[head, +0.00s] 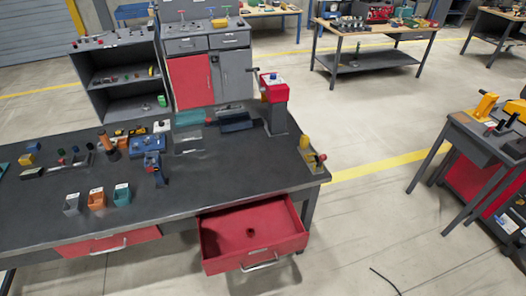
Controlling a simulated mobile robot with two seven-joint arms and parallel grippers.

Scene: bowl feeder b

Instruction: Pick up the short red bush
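A small, short, dark red round piece (250,232) lies on the floor of the open red drawer (222,258) at the table's front right. A small red upright piece (75,150) also stands in a row with a green one (61,152) at the table's left. Both red pieces are too small for me to tell which is a bush. Neither of my grippers is in the head view.
The drawer juts out over the floor. A side bench (470,135) stands at right.

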